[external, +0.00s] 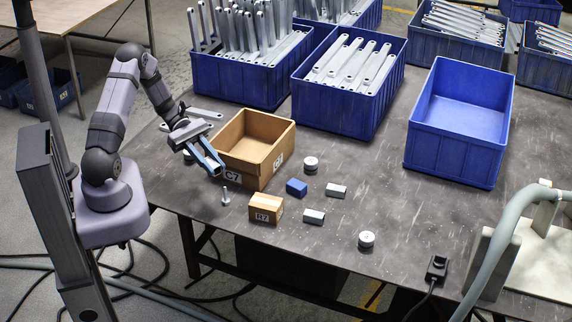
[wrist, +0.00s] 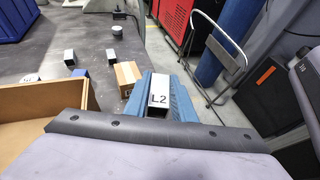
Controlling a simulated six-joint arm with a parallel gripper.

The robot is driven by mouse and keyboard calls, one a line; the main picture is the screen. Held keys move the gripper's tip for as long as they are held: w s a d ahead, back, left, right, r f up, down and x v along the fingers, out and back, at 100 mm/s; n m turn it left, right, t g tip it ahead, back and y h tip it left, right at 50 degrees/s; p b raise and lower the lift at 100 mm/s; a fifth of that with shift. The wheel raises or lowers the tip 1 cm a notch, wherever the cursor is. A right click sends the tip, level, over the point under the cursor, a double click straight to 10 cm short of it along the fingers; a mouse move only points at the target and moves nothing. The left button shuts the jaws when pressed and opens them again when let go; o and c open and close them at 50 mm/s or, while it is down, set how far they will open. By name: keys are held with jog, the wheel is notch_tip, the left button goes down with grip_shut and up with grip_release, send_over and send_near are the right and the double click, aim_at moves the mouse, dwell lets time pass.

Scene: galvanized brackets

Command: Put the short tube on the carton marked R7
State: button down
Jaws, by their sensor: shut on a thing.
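My gripper (external: 210,160) has blue fingers and hangs beside the open carton marked C7, above the table. The small closed carton marked R7 (external: 266,208) stands on the table to the right of and below my gripper in the external view. In the wrist view this carton (wrist: 127,76) is just left of the fingers, apart from the held piece. Nothing lies on its top.
The open carton C7 (external: 255,132) is close to my gripper. A bolt (external: 225,196), a blue block (external: 296,187), two grey blocks (external: 336,190) (external: 314,216) and round metal pieces (external: 310,164) (external: 366,239) stand around R7. Blue bins (external: 408,150) line the back.

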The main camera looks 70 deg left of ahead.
jog(key=w+d+r+m+g+p, duration=0.25)
jog(key=d+r+p, duration=0.2)
jog(key=d, duration=0.55)
jog(key=n+t+y, duration=0.3)
jog(key=n+t, duration=0.4)
send_over(267, 202)
notch_tip(267, 202, down, 2)
jog(key=f, duration=0.1)
jog(key=shift+f+p, duration=1.05)
jog(key=shift+f, duration=3.65)
jog(key=shift+f, duration=0.15)
jog(key=c, duration=1.5)
grip_release()
